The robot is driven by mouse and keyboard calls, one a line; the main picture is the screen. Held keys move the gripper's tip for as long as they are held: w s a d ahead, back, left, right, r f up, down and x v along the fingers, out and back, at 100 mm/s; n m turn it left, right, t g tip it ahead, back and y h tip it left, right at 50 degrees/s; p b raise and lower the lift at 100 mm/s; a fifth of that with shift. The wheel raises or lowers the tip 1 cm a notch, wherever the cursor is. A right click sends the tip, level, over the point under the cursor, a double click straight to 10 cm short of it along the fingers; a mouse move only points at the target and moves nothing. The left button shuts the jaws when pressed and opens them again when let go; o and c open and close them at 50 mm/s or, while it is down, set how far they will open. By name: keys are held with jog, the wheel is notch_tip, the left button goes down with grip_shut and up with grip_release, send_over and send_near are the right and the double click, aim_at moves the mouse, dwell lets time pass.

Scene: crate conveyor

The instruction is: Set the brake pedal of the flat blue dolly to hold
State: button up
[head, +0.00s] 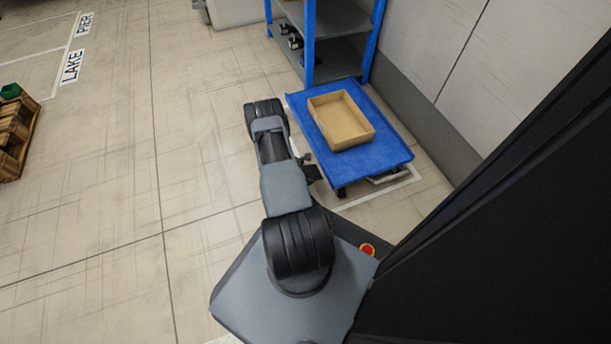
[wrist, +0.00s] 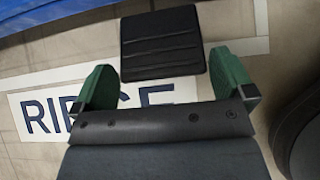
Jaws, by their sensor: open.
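The flat blue dolly (head: 388,152) stands on the floor right of my arm in the head view; its blue edge crosses the top left of the wrist view (wrist: 45,18). A black ribbed pedal pad (wrist: 163,43) shows in the wrist view, just beyond my gripper (wrist: 162,66). My gripper is open, its two green fingers apart and nothing held between them. The pad lies between and ahead of the fingertips; I cannot tell whether it touches them. Whether the pedal is up or down cannot be told. In the head view my arm hides much of the gripper.
A shallow cardboard box (head: 341,120) rests on the dolly. A blue shelf rack (head: 309,45) stands behind it, and a wall runs along its right. A floor label (wrist: 45,115), partly hidden by my gripper, lies below. The floor at left is open, with wooden pallets (head: 14,135) at the far left.

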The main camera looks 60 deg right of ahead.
jog(key=shift+s+d+f, duration=0.25)
jog(key=shift+d+f, duration=0.1)
jog(key=shift+f, duration=0.1)
